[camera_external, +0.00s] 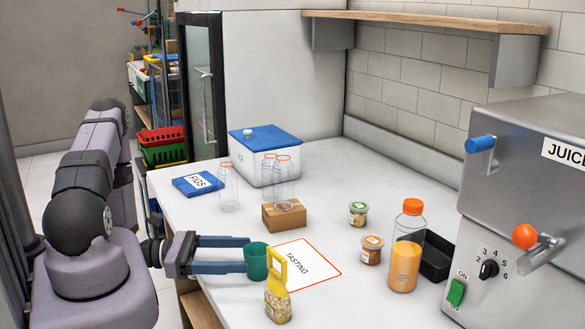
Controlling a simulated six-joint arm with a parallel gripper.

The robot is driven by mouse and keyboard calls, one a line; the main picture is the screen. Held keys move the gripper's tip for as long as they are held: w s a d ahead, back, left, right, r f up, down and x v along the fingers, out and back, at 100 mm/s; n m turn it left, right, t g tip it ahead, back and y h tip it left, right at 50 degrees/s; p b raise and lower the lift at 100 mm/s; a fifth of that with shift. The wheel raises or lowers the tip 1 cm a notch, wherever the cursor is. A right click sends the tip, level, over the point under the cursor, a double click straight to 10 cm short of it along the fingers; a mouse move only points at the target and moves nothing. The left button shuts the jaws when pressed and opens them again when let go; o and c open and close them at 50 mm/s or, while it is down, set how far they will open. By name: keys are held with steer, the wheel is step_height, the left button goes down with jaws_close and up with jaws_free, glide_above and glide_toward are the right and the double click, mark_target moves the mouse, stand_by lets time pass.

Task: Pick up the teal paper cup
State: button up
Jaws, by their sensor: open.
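The teal paper cup (256,262) stands upright on the white counter, left of the tasting card. My gripper (247,254) reaches in from the left with its two dark blue fingers apart. The cup is at the fingertips; the near finger passes in front of or beside its left side. The far finger ends just behind and above the cup's rim. I cannot tell whether either finger touches the cup. The cup's right edge is partly hidden by a yellow-handled container (277,296).
The tasting card (308,264) lies right of the cup. A juice bottle (405,262), small jars (371,251), a black tray (436,258) and the juicer (520,200) stand to the right. Behind are a cardboard block (284,216) with clear bottles, a blue-lidded box (264,146) and a figs pack (198,183).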

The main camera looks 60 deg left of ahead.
mark_target(257, 262)
steer(key=shift+p+x, duration=1)
steer(key=shift+x, duration=1.55)
steer(key=shift+f, duration=0.2)
steer(key=c, duration=1.1)
